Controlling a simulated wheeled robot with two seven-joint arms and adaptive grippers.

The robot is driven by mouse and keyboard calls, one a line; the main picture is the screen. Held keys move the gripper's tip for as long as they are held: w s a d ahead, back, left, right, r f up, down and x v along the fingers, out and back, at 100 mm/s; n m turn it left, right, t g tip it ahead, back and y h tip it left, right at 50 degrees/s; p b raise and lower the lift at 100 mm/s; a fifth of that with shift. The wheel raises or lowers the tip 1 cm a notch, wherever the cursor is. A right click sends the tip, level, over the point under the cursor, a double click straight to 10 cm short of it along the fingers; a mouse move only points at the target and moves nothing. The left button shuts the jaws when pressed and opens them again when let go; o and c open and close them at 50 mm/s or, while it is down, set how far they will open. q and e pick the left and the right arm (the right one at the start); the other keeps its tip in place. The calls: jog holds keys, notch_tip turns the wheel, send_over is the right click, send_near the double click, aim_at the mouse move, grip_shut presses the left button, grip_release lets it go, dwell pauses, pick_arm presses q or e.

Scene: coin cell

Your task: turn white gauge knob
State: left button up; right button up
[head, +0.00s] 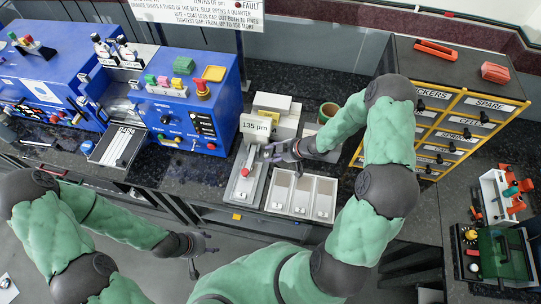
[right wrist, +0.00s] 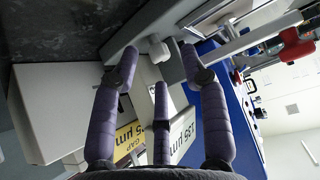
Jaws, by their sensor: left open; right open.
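The gauge (head: 241,190) is a pale grey device on the dark counter, with a red knob (head: 245,172) and a sign (head: 256,126) reading 135 µm. In the right wrist view, the white knob (right wrist: 159,51) sits just beyond my right gripper's fingertips (right wrist: 158,65), roughly between them. The fingers are spread and I see no clear contact. In the head view, my right gripper (head: 276,153) is beside the gauge, below the sign, and the white knob is hard to make out there. My left gripper (head: 197,255) is open and empty, low in front of the counter.
White bins (head: 301,197) with small parts stand right of the gauge. A blue machine (head: 190,110) stands to its left. A brown-green roll (head: 328,112) is behind my right forearm. A yellow-framed drawer cabinet (head: 440,110) stands at the right. A green case (head: 500,258) is at lower right.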

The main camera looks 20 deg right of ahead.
jog(key=shift+x, duration=0.9)
grip_shut()
jog(key=m+h+b, duration=0.1)
jog(key=b, duration=0.2)
jog(key=m+t+h+b, duration=0.1)
jog(key=b, duration=0.1)
jog(key=m+b, duration=0.2)
jog(key=b, duration=0.1)
jog(key=shift+s+a+f+t+h+b, duration=0.2)
jog(key=shift+a+t+h+b, duration=0.1)
jog(key=shift+t+h, duration=0.1)
jog(key=shift+a+r+m+h+b, duration=0.15)
jog(key=shift+m+h+b, duration=0.7)
jog(key=shift+b, duration=0.9)
